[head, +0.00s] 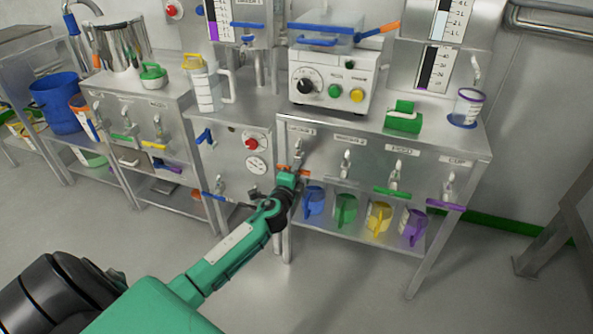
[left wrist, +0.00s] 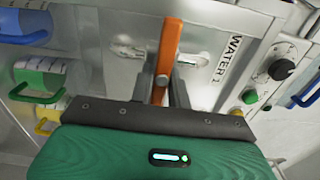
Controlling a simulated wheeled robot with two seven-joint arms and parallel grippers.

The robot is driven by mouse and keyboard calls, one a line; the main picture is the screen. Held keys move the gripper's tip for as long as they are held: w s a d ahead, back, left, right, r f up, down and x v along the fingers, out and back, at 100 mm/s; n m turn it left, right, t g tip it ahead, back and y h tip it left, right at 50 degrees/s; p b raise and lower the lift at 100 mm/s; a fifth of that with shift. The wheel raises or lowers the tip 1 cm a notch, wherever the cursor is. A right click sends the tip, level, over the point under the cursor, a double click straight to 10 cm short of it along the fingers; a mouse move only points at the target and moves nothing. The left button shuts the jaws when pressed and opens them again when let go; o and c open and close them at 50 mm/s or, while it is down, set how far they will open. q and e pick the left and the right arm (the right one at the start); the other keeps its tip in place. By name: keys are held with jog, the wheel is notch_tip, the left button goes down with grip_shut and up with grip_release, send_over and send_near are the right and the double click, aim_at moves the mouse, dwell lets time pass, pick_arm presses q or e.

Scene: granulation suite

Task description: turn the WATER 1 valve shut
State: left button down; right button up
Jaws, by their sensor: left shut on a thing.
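The WATER 1 valve has an orange lever handle (head: 284,167) on the front panel of the right-hand steel bench. In the left wrist view its orange lever (left wrist: 170,45) runs roughly parallel to the printed WATER 1 label (left wrist: 229,58). My left gripper (head: 288,175) is at this lever, coming from below and the front. In the left wrist view the fingers of my left gripper (left wrist: 163,92) are on either side of the lever, shut on it. They hide part of the lever's lower end. My right gripper is not in view.
Other taps with a green lever (head: 391,192) and a purple lever (head: 446,205) are to the right. Blue (head: 314,202), green (head: 346,209), yellow (head: 379,217) and purple (head: 412,228) jugs stand on the shelf below. The floor in front is clear.

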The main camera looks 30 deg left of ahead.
pick_arm(q)
jog(key=shift+f, duration=0.1)
jog(key=c, duration=1.3)
grip_release()
jog(key=shift+c, duration=0.2)
jog(key=v, duration=1.4)
jog(key=shift+p, duration=0.35)
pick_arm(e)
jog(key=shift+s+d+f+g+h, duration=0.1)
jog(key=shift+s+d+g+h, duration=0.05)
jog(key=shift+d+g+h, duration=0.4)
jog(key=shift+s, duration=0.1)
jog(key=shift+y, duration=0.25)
